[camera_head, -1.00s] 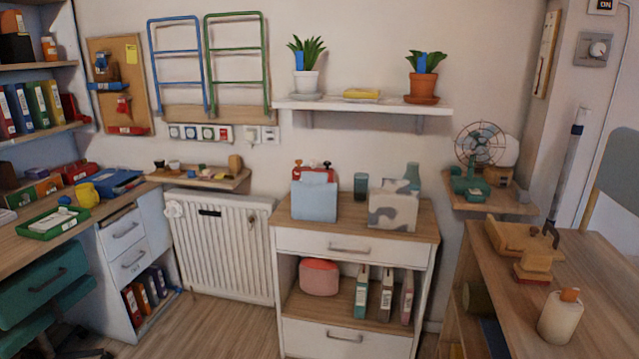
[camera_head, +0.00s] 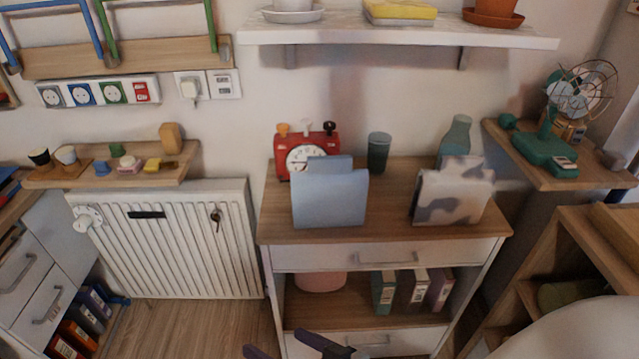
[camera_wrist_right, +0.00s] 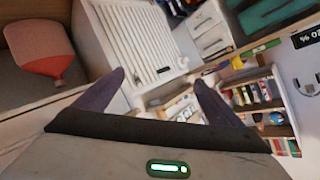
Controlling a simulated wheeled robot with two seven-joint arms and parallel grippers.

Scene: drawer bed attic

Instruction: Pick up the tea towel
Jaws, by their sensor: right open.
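Two draped, folded cloth-like things stand on the wooden top of the drawer cabinet (camera_head: 390,232). One is plain light blue (camera_head: 330,200), at the left. The other is white with grey patches (camera_head: 451,198), at the right. I cannot tell which is the tea towel. My right gripper (camera_head: 290,350) shows only its purple fingertips at the bottom edge, in front of and below the cabinet top. In the right wrist view, its fingers (camera_wrist_right: 160,88) are spread with nothing between them. My left gripper is not in view.
A red clock (camera_head: 308,150) stands close behind the blue cloth. A dark green cup (camera_head: 378,152) and a teal bottle (camera_head: 456,138) stand at the back. A white wall shelf (camera_head: 400,34) overhangs the cabinet. A wooden shelf unit (camera_head: 590,235) stands at the right.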

